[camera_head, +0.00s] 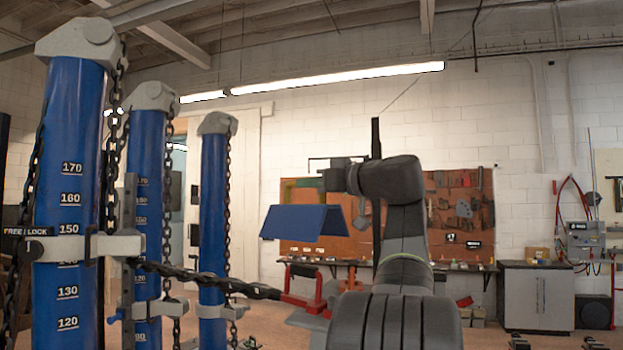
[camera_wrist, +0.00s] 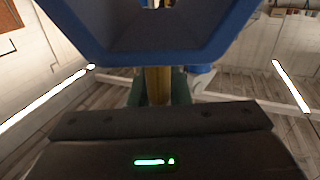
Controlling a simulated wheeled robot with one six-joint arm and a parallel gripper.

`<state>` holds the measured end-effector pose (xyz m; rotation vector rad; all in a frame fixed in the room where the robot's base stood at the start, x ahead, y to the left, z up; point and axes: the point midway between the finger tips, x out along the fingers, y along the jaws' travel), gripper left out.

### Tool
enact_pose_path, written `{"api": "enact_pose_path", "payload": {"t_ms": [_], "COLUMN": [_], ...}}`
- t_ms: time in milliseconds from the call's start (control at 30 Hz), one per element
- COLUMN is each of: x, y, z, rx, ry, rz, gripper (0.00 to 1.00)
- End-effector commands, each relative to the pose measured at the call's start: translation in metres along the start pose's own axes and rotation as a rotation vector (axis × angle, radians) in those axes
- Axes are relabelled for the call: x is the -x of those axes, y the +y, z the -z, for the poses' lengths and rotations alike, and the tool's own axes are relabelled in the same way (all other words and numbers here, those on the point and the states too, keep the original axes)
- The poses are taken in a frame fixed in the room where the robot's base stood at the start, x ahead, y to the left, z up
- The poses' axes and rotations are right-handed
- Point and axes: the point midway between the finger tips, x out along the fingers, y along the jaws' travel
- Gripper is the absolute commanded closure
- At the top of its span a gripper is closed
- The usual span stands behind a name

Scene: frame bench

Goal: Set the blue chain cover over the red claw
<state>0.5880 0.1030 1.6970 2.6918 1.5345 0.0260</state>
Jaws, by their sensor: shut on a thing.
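The blue chain cover (camera_head: 300,221), a folded roof-like shape, hangs in the air left of my arm in the head view. In the wrist view its blue hollow body (camera_wrist: 85,35) fills the top. My gripper (camera_wrist: 158,90) is shut on a tan upright piece at the cover, with dark green fingers on either side. In the head view my gripper (camera_head: 335,174) is above and right of the cover; its fingertips are not clear. The red claw (camera_head: 303,288) is below the cover, apart from it, at the end of a dark taut chain (camera_head: 210,278).
Several blue posts (camera_head: 69,160) with grey caps and hanging chains stand at the left. A brown tool board (camera_head: 455,210) hangs on the back wall above a bench. A grey cabinet (camera_head: 537,303) stands at the right. Air around the cover looks clear.

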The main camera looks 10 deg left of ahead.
Motion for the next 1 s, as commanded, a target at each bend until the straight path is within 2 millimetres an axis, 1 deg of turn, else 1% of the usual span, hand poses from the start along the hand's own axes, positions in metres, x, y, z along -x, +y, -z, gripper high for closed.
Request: {"api": "enact_pose_path", "payload": {"t_ms": [1000], "x": [0.000], "y": [-0.005], "z": [-0.091], "rx": [0.001], "ry": [0.004], "rz": [0.000], "gripper": [1.00]}}
